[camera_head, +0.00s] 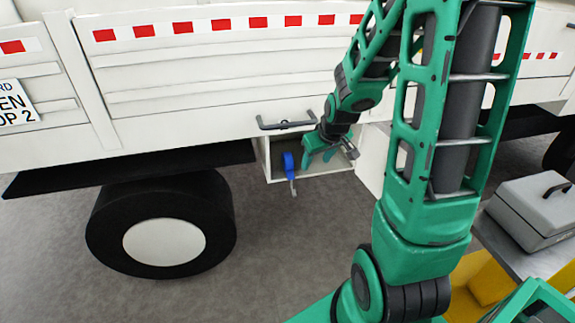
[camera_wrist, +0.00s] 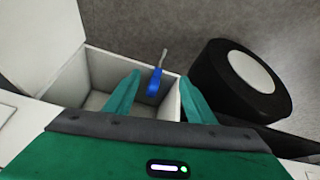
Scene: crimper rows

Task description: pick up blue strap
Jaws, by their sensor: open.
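The blue strap (camera_head: 288,162) is at the left end of an open white box (camera_head: 312,184) under the truck bed, with a grey metal piece hanging below it over the box's edge. In the wrist view the blue strap (camera_wrist: 154,82) lies at the far wall of the white box (camera_wrist: 100,66), its grey end sticking out past the rim. My gripper (camera_head: 318,158) is at the box, just right of the strap in the head view. In the wrist view my gripper (camera_wrist: 162,84) is open, with the strap in the space between its teal fingers, nearer the tips. Contact cannot be told.
The truck's white side panel (camera_head: 220,65) rises above the box, with a dark handle (camera_head: 287,123) just over it. A black wheel (camera_head: 165,222) stands to the left. A grey case (camera_head: 535,208) sits at the right. The grey floor below the box is clear.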

